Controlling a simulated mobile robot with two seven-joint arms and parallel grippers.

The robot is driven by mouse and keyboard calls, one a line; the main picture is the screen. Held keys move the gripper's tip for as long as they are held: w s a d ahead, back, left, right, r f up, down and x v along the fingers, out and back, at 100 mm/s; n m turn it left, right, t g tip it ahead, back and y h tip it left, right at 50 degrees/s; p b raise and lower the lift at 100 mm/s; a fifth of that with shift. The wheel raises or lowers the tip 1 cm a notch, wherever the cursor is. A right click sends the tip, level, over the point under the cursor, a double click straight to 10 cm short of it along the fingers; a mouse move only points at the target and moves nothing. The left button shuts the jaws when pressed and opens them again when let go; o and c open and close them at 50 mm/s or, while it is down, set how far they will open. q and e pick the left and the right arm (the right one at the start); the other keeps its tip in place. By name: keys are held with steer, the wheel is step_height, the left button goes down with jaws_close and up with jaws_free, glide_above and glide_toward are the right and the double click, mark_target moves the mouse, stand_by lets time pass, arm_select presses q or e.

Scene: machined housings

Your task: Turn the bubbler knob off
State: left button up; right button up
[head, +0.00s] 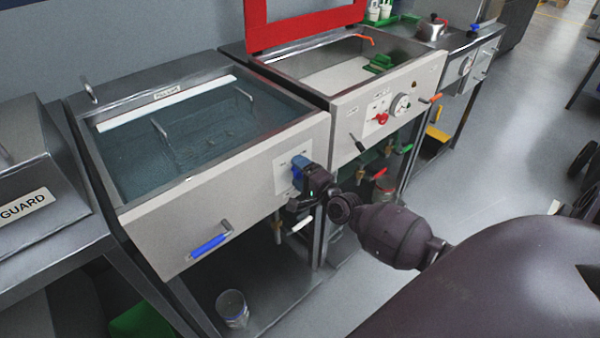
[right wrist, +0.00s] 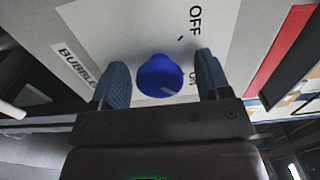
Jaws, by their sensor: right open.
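The blue bubbler knob (right wrist: 158,76) sits on a white label plate, which also shows on the tank's front in the head view (head: 281,178). The plate reads "BUBBLE…", "OFF" and a partly hidden "ON". A pale line on the knob points to the lower right, toward the "ON" side, not at "OFF". My right gripper (right wrist: 160,72) is open, with one blue-grey finger on each side of the knob and visible gaps between. In the head view my right gripper (head: 303,170) is at the plate and largely covers the knob. My left gripper is not in view.
The knob is on the front of a water-filled tank (head: 222,192) with a blue-handled lever (head: 208,246) at lower left. A metal can (head: 232,309) stands below.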

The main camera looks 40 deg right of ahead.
steer(key=c, duration=0.9)
steer(key=n+p, duration=0.1)
steer(key=n, duration=0.1)
steer(key=shift+r+n, duration=0.1)
steer(key=shift+n, duration=0.3)
steer(key=n, duration=0.2)
steer(key=shift+n+p, duration=0.3)
steer(key=shift+p, duration=0.05)
steer(key=n, duration=0.2)
steer(key=shift+n+p, duration=0.35)
steer(key=shift+n, duration=0.05)
steer(key=n+p, duration=0.1)
steer(key=n, duration=0.2)
steer(key=shift+n, duration=0.3)
steer(key=n, duration=0.3)
steer(key=shift+p, duration=0.35)
steer(key=shift+n, duration=1.5)
